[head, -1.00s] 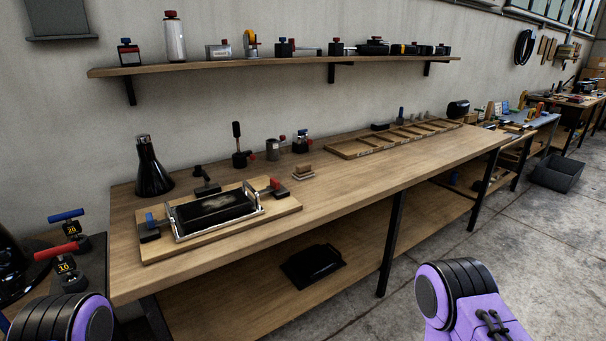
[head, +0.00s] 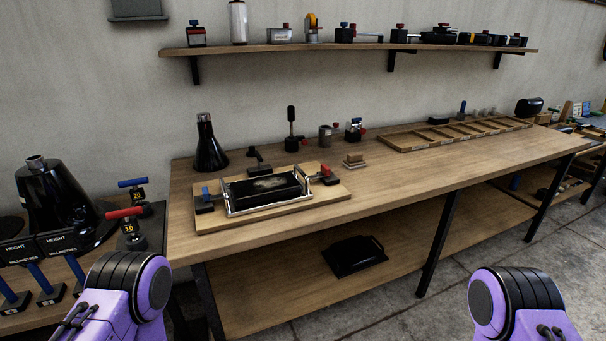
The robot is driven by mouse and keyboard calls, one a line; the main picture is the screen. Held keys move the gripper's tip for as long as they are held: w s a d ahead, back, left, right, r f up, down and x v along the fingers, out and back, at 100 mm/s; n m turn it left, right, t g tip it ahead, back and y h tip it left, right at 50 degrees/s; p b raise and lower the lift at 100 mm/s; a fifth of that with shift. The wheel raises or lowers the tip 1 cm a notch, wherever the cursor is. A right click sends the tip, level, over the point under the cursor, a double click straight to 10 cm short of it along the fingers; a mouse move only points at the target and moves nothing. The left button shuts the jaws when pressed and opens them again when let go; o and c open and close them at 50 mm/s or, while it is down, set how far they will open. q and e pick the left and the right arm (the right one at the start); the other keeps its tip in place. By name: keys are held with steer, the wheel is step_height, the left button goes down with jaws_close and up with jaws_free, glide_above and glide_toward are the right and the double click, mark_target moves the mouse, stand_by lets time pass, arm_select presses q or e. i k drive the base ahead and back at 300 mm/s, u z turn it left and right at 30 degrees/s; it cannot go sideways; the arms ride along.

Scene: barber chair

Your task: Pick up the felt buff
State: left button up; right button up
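A small layered block (head: 355,161), with a wooden top and a paler base, sits on the wooden workbench (head: 420,165) right of the clamped black piece. It looks most like the felt buff, but it is too small to be sure. Only purple and black parts of my two arms show at the lower left and lower right. Both grippers are out of view.
A black pad in a metal frame (head: 225,199) lies on a board (head: 330,195) at the bench's left. A black cone (head: 206,150), small tools and a slotted wooden rack (head: 400,143) stand behind. A black tray (head: 355,256) is on the lower shelf.

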mark_target(354, 160)
steer(key=z, duration=1.9)
steer(key=i, duration=1.8)
steer(key=u, duration=2.7)
